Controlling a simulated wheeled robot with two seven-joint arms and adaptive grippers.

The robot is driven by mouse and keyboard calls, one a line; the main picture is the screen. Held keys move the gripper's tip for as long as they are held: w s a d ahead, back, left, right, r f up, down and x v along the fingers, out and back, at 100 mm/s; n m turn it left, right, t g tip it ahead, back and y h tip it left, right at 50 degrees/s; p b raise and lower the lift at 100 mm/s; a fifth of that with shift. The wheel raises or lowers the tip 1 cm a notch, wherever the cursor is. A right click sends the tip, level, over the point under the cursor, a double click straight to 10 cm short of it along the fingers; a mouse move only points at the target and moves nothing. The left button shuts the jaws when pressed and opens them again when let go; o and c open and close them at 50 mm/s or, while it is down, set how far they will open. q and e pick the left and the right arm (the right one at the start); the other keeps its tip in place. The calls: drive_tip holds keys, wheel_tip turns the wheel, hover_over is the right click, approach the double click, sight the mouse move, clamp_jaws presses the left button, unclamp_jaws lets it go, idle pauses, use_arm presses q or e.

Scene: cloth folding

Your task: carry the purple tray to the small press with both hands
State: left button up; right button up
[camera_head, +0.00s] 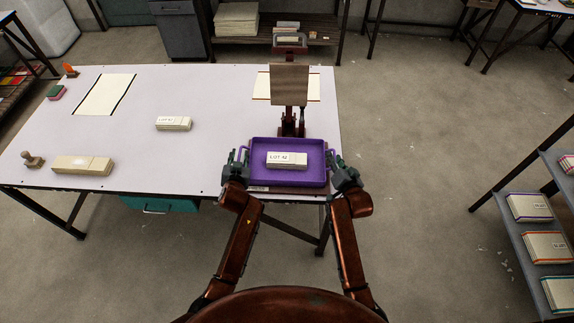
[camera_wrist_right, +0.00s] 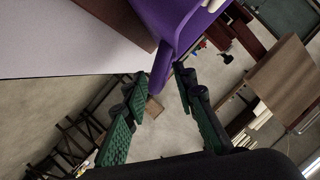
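The purple tray (camera_head: 255,177) lies level at the table's front right, over a brown base. It holds a pale stack labelled "LOT 12" (camera_head: 287,160). The small press appears to be the brown raised plate (camera_head: 289,86) on a dark red stand directly behind the tray. My left gripper (camera_head: 239,163) is at the tray's left handle; its finger gap is too small to judge. My right gripper (camera_head: 339,166) is at the right handle. In the right wrist view its green fingers (camera_wrist_right: 158,82) stand apart, with the purple handle (camera_wrist_right: 162,72) between them and gaps visible.
The white table (camera_head: 215,100) also carries another labelled stack (camera_head: 173,123), a long pale block (camera_head: 82,165), a wooden stamp-like piece (camera_head: 33,160) and a sheet (camera_head: 105,94). A shelf rack (camera_head: 512,220) stands at the right. Floor right of the table is clear.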

use_arm(q)
drive_tip(key=v, duration=1.2)
use_arm(e)
drive_tip(key=v, duration=1.2)
